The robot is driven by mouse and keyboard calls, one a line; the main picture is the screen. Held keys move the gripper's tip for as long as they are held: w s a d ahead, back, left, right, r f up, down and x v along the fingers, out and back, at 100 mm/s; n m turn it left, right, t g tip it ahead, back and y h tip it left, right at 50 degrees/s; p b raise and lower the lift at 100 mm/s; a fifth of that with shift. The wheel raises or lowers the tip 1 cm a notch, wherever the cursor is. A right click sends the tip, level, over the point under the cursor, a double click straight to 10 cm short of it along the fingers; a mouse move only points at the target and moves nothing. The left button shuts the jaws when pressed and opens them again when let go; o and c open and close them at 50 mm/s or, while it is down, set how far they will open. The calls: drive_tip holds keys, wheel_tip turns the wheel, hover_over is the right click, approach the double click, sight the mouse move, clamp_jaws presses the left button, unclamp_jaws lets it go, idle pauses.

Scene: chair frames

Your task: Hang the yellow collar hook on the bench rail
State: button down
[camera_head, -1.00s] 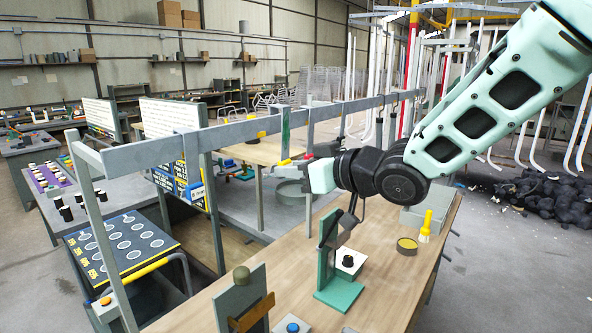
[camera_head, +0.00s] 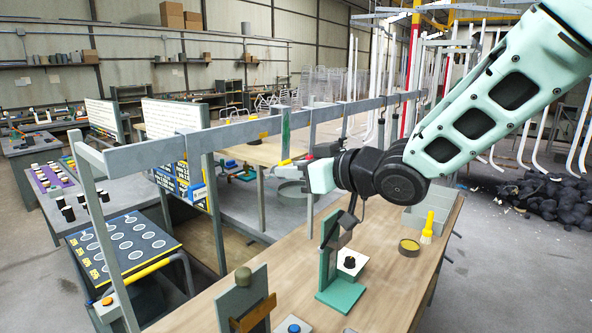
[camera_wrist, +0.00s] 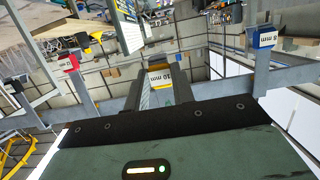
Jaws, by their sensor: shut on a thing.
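My gripper (camera_head: 306,171) is at the near side of the long grey bench rail (camera_head: 245,129), just below its level in the picture. In the wrist view my gripper (camera_wrist: 160,88) is shut on the yellow collar hook (camera_wrist: 159,71), which carries a white "10 mm" label. In the head view a small yellow part of the hook (camera_head: 284,163) shows just left of the fingers. The rail (camera_wrist: 219,82) also crosses the wrist view behind the fingers. Whether the hook touches the rail I cannot tell.
A blue labelled hook (camera_wrist: 264,37) and a red one (camera_wrist: 68,62) are at the rail on either side of my gripper. Below my arm the wooden bench holds a green stand (camera_head: 340,290), a yellow brush (camera_head: 427,228) and a round tin (camera_head: 409,246).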

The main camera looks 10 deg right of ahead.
sight(279, 164)
drive_tip(key=shift+w+a, duration=0.15)
drive_tip(key=shift+a, duration=0.05)
drive_tip(key=shift+w+a, duration=0.5)
drive_tip(key=shift+w+a, duration=0.2)
drive_tip(key=shift+w, duration=0.05)
idle(0.5)
drive_tip(key=shift+w+a, duration=0.25)
drive_tip(key=shift+w+a, duration=0.25)
idle(0.5)
drive_tip(key=shift+w+a, duration=0.25)
drive_tip(key=shift+w+a, duration=0.1)
drive_tip(key=shift+a, duration=0.05)
drive_tip(key=shift+f+b, duration=1.2)
drive_tip(key=shift+b, duration=0.1)
idle(0.4)
drive_tip(key=c, duration=1.1)
unclamp_jaws()
